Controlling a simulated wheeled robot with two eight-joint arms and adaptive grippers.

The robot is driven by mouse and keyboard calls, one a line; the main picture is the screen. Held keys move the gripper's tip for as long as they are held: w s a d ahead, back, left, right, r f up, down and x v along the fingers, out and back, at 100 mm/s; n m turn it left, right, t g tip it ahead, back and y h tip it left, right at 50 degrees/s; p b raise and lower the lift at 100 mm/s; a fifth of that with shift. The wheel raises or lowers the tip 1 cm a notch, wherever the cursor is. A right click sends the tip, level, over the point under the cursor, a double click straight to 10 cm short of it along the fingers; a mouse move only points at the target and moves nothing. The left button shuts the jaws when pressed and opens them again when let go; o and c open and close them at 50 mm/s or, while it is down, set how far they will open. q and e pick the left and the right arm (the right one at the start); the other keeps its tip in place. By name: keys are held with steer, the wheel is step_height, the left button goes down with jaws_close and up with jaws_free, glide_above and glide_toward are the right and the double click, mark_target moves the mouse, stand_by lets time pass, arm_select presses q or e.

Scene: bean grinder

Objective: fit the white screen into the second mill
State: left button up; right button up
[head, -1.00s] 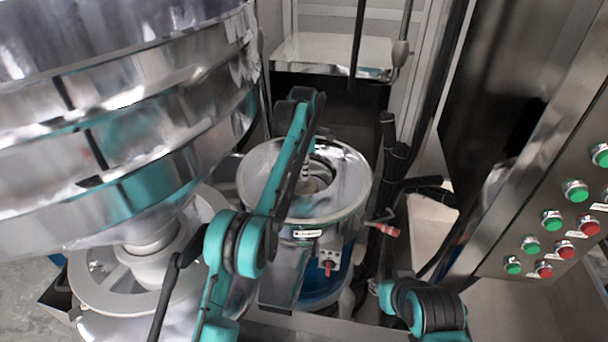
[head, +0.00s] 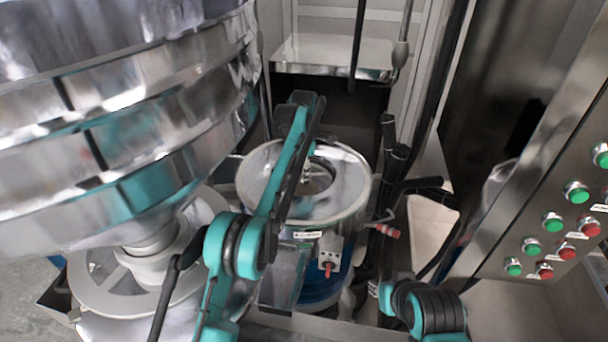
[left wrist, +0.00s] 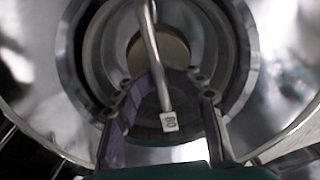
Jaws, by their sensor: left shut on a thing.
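The second mill (head: 262,210) is a steel drum with a wide flat rim, a round opening and a blue lower part. It stands at the middle of the head view, and its rim shows around the left wrist view (left wrist: 290,130). My left gripper (left wrist: 166,92) points into the opening and is shut on the white screen's metal rod, which carries a small white tag (left wrist: 169,122). In the head view my left arm hides most of the gripper. How the screen's edge sits against the mill's inner rings cannot be told. My right gripper is out of view.
A large stacked steel machine (head: 120,130) stands close on the left. A control panel (head: 545,220) with green and red buttons slopes along the right. Black hoses (head: 390,165) and a red-tipped lever (head: 388,230) are beside the mill. A shiny ledge (head: 330,55) is behind.

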arm_select(q)
steer(key=shift+w, duration=0.1)
steer(key=shift+r, duration=0.45)
step_height(320, 180, up, 7)
steer(key=p, duration=0.4)
steer(key=shift+r+p, duration=0.1)
steer(key=shift+p, duration=0.25)
